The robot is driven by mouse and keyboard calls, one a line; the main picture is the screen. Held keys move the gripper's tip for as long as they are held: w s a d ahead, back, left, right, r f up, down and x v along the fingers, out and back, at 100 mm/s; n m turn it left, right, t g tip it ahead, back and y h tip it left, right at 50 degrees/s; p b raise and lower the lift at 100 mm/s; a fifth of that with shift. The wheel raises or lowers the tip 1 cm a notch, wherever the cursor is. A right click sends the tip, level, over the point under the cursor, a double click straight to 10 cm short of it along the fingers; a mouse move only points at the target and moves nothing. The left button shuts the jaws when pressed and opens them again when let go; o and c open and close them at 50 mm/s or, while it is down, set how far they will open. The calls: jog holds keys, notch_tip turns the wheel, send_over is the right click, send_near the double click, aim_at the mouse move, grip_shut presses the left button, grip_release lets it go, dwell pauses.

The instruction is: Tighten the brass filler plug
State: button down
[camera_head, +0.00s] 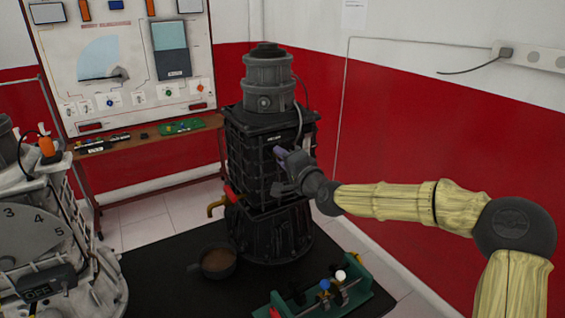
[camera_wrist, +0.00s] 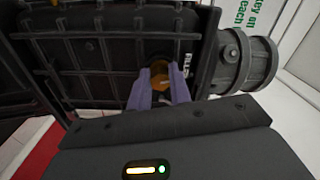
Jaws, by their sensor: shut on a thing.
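The brass filler plug (camera_wrist: 159,70) shows in the wrist view, set in a dark round recess in the ribbed face of the black engine housing (camera_wrist: 105,55). White lettering, partly cut off, stands beside it. My gripper (camera_wrist: 160,86) is shut on the plug, with one purple finger on either side of it. In the head view my gripper (camera_head: 280,153) reaches the right side of the black housing (camera_head: 252,160) from the right. The plug itself is hidden there. I cannot tell how deep the plug sits.
A red and brass tap (camera_head: 230,194) sticks out low on the housing, above a dark pan of brown liquid (camera_head: 218,262). A green stand (camera_head: 325,295) with small knobs is at the front. A grey dial machine (camera_head: 40,245) stands left. A bench (camera_head: 140,160) and panel are behind.

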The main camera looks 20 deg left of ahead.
jog(key=shift+w+d+m+b, duration=0.1)
jog(key=shift+m+b, duration=0.35)
jog(key=shift+m, duration=0.95)
jog(key=shift+r, duration=0.1)
jog(key=c, duration=1.3)
grip_release()
jog(key=b+v, duration=0.2)
jog(key=v, duration=1.5)
jog(key=shift+s+d, duration=0.1)
jog(key=shift+s, duration=0.15)
